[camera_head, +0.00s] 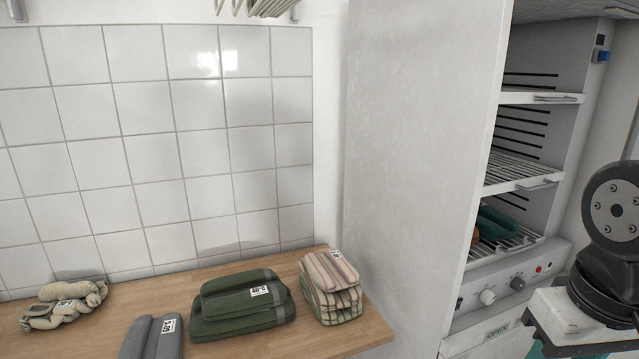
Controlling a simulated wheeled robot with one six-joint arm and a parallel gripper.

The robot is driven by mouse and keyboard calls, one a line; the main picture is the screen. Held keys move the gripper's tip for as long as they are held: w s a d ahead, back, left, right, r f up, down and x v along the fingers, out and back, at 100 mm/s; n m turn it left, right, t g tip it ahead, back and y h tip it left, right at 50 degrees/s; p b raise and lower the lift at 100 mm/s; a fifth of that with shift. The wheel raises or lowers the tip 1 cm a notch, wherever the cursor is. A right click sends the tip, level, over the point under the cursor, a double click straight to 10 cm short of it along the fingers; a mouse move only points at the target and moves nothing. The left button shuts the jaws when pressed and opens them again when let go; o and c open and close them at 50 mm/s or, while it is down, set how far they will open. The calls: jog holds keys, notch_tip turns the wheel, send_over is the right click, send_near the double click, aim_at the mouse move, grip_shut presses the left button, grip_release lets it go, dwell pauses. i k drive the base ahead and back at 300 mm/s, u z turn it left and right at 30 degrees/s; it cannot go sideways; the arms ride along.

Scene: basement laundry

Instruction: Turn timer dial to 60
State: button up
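A white control panel (507,287) sits below the open shelves of a tall cabinet at the right. It carries two pale round knobs: a left knob (487,297) and a right knob (517,284). A small red spot (538,268) is to the right of them. The scale marks are too small to read, so I cannot tell which knob is the timer dial or where it points. Part of my own arm, black with a round joint, stands at the right edge, in front of the cabinet's right side. My gripper is not in view.
A tall grey-white panel (420,130) stands left of the cabinet. Wire shelves (515,170) fill the cabinet, with teal and orange items on the lowest. A label reading OPEN (497,331) is below the knobs. A wooden counter (350,340) at left holds folded towels (240,305).

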aim_at(517, 285)
jog(key=z, duration=0.15)
jog(key=k, duration=0.65)
jog(key=u, duration=0.75)
jog(key=i, duration=0.65)
jog(key=z, duration=0.55)
jog(key=i, duration=0.85)
jog(key=z, duration=0.9)
